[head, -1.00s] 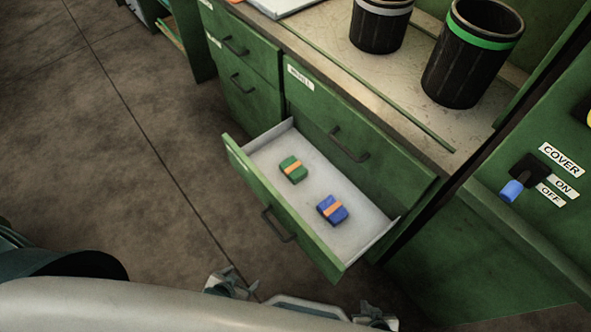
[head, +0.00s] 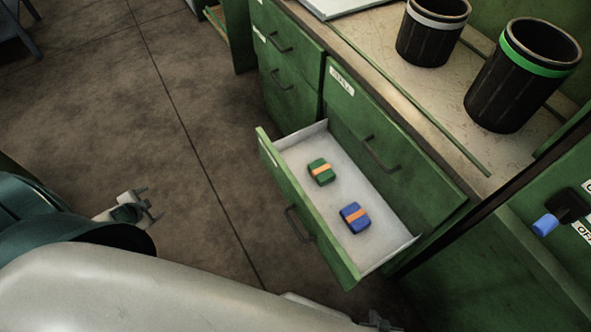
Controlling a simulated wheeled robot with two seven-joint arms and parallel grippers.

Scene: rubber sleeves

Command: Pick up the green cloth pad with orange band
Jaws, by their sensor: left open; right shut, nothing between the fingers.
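The green cloth pad with an orange band (head: 321,172) lies in the open drawer (head: 383,246), toward its far left part. A blue pad with an orange band (head: 354,217) lies in the same drawer, nearer and to the right, apart from the green one. My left gripper (head: 148,204) is open and empty over the floor, well left of the drawer. My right gripper (head: 378,322) is only partly in view at the bottom edge, below the drawer front; it is shut with nothing visible in it.
The drawer front has a dark handle (head: 298,223). Above the drawer is a worktop (head: 440,110) with a white-banded black bin (head: 431,35) and a green-banded black bin (head: 522,80). A green panel with a blue-tipped switch (head: 545,224) stands at right. The floor left of the drawer is clear.

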